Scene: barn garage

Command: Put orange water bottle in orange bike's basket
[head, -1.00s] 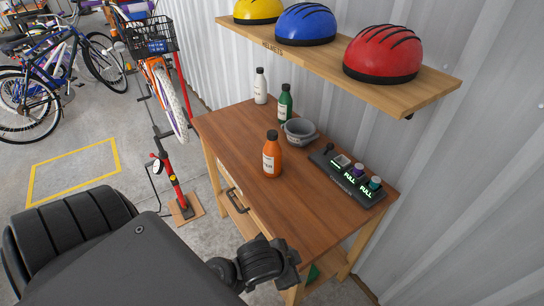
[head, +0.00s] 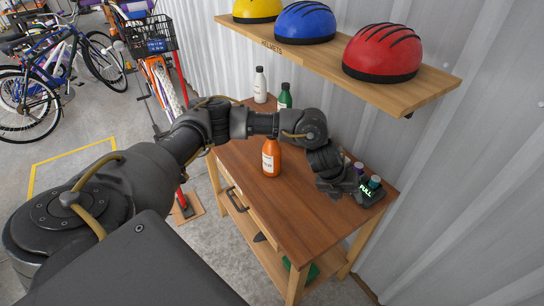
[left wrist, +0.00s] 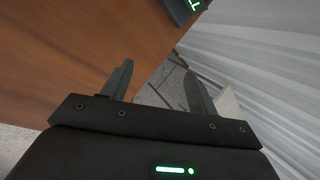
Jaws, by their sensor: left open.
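The orange water bottle (head: 271,158) stands upright on the wooden workbench (head: 285,215). The orange bike (head: 160,80) stands at the back left, with a black wire basket (head: 148,38) on its front. My left arm reaches across the bench behind the bottle. My left gripper (head: 338,188) is over the right part of the bench, right of the bottle and apart from it. In the left wrist view its two fingers (left wrist: 156,85) are spread with nothing between them; the bottle is not in that view. My right gripper is not in view.
A white bottle (head: 260,85) and a green bottle (head: 285,96) stand at the bench's back. A charger (head: 370,191) is partly hidden by my left gripper. A shelf with several helmets (head: 382,52) hangs above. A red bike pump (head: 181,197) stands left of the bench.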

